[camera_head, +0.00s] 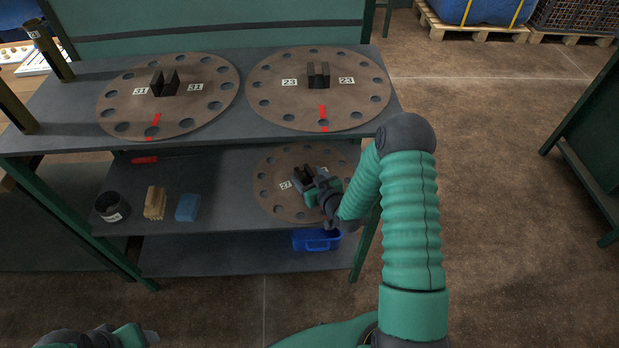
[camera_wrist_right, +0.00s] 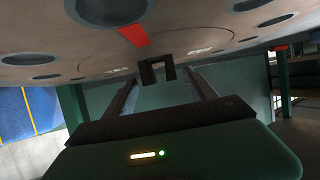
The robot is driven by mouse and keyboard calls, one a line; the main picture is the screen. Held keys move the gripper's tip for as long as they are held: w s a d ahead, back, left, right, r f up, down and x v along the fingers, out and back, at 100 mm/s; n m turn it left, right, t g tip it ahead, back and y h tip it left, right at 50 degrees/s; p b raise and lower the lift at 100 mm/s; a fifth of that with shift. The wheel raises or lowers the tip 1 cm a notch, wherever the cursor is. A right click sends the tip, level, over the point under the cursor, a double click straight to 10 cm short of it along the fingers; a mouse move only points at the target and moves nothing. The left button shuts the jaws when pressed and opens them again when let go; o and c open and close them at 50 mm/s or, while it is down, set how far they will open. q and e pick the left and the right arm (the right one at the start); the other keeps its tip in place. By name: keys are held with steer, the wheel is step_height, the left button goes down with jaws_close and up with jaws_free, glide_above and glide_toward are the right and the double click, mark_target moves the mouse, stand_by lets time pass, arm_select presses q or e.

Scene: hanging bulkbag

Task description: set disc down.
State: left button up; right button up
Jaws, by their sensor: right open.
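A brown round disc (camera_head: 287,166) with holes around its rim lies flat on the middle shelf, at the right. My right gripper (camera_head: 305,175) is over its centre, by the dark handle, and hides part of the disc. In the right wrist view a disc (camera_wrist_right: 75,55) with a red mark fills the top. Its dark handle (camera_wrist_right: 157,68) shows between the open fingers of my right gripper (camera_wrist_right: 163,85); contact cannot be told. Two similar discs, a left one (camera_head: 190,115) and a right one (camera_head: 285,108), lie on the top shelf. My left gripper (camera_head: 105,338) is partly cut off at bottom left.
The middle shelf (camera_head: 225,165) also holds a dark pot (camera_head: 111,207), a wooden-coloured brush-like object (camera_head: 155,203), a blue block (camera_head: 187,207) and a red-handled tool (camera_head: 146,160). A blue bin (camera_head: 317,240) sits below. Green posts edge the rack.

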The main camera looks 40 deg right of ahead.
steer(key=p+v, duration=0.3)
steer(key=v, duration=0.8)
steer(key=shift+s+r, duration=0.15)
steer(key=shift+s, duration=0.05)
steer(key=shift+s+a+r, duration=0.1)
steer(key=shift+s+a, duration=0.05)
steer(key=shift+a, duration=0.05)
steer(key=s+a+r+n+g+y, duration=0.1)
steer(key=s+a+r+g, duration=0.4)
steer(key=a, duration=0.3)
steer(key=s+a+r+n+g+y, duration=0.1)
steer(key=s+a+r+g, duration=0.2)
steer(key=s+a+g, duration=0.4)
step_height(320, 180, up, 23)
steer(key=t+p, duration=0.1)
steer(key=p, duration=2.2)
steer(key=shift+w+a, duration=0.3)
steer(key=shift+a, duration=0.1)
steer(key=shift+w+r, duration=0.1)
